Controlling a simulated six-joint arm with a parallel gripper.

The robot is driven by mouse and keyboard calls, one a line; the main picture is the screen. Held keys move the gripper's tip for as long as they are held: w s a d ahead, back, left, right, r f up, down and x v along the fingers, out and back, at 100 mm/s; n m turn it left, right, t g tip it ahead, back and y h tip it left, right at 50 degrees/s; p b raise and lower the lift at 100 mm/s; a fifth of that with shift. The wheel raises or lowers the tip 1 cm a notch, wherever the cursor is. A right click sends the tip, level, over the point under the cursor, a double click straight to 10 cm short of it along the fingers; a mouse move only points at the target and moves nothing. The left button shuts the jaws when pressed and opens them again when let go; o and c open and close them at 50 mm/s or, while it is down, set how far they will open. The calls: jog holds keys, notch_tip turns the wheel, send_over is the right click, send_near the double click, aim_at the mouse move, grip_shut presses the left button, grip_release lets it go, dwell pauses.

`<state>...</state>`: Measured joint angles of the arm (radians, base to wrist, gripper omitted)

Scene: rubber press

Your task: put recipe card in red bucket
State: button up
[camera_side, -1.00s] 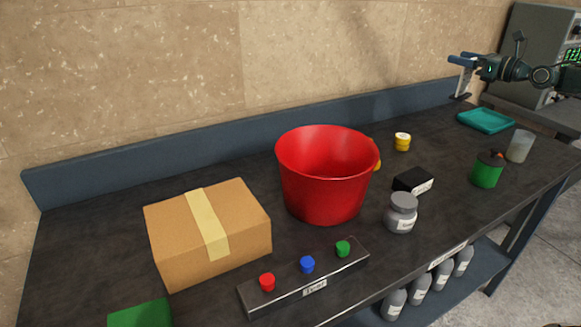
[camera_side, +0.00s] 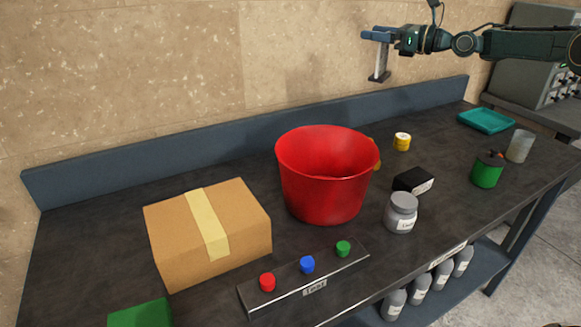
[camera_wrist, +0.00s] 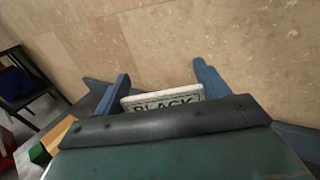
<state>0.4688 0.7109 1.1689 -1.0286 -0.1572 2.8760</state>
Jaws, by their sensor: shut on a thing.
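The recipe card (camera_side: 381,64) hangs below my gripper (camera_side: 374,34), which is shut on it and holds it high above the back of the bench. A dark piece shows at the card's lower end. In the wrist view, part of the card (camera_wrist: 163,101) with the word "BLACK" shows between the blue fingers of my gripper (camera_wrist: 160,72). The red bucket (camera_side: 322,190) stands upright in the middle of the bench, lower and left of my gripper. Its mouth faces up; its floor is hidden.
A taped cardboard box (camera_side: 170,245) and a three-button panel (camera_side: 325,275) stand left and in front of the bucket. A grey jar (camera_side: 401,214), black box (camera_side: 412,181), yellow pot (camera_side: 402,141), green can (camera_side: 487,172), clear cup (camera_side: 519,147) and teal tray (camera_side: 486,121) are right.

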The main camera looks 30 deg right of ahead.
jog(key=s+a+r+n+g+y, duration=0.1)
jog(key=a+r, duration=0.1)
jog(key=a, duration=0.9)
jog(key=s+a+r+n+g+y, duration=0.1)
jog(key=a+r+y, duration=0.1)
jog(key=a, duration=0.8)
jog(key=shift+s+a+r+n+g+y, duration=0.3)
jog(key=shift+a+r+n, duration=0.1)
jog(key=shift+r, duration=0.1)
jog(key=shift+f, duration=0.1)
notch_tip(320, 180, down, 20)
jog(key=shift+f, duration=0.55)
jog(key=o, duration=1.3)
jog(key=shift+r, duration=0.1)
